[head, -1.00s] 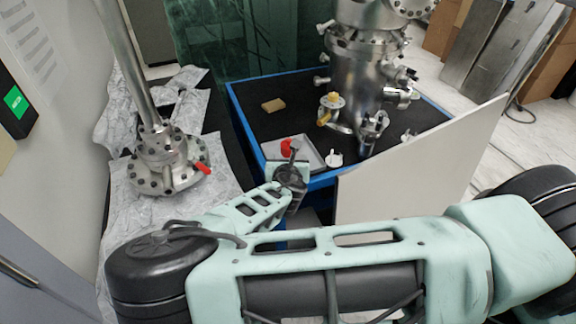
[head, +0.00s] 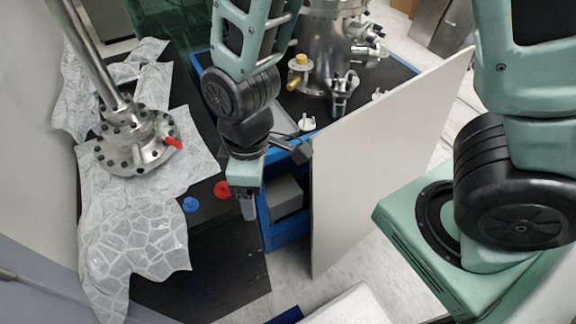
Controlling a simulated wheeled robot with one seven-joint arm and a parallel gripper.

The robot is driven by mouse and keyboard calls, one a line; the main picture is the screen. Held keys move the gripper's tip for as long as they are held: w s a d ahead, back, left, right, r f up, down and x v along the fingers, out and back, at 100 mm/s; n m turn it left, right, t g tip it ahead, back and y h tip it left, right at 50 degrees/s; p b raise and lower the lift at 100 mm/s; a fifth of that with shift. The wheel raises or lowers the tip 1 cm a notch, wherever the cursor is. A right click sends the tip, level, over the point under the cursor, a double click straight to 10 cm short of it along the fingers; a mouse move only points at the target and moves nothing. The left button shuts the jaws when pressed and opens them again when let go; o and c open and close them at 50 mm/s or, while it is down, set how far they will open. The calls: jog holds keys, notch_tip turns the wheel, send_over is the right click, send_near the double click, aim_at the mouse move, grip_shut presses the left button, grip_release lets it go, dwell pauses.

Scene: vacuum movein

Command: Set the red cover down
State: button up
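The red cover (head: 221,189) is a small round red piece low in the head view, at the dark bench surface, just left of my gripper and partly hidden behind it. A blue cover (head: 190,204) lies on the dark surface to its left. My gripper (head: 248,208) points down beside the red cover, with its fingers close to it in the picture. I cannot tell whether they touch it or how far apart they are. Another red piece (head: 173,143) sits on the side of the metal flange (head: 137,152) at left.
Crinkled foil (head: 135,235) covers the left part of the bench. A blue-framed table (head: 268,215) with metal vacuum parts (head: 335,45) stands behind my arm. A white panel (head: 375,155) rises at the right. The dark surface in front of the covers is clear.

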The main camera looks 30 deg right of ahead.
jog(key=s+d+r+m, duration=0.3)
jog(key=s+r, duration=0.5)
jog(key=r, duration=0.4)
jog(key=shift+m, duration=0.5)
jog(key=shift+w, duration=0.1)
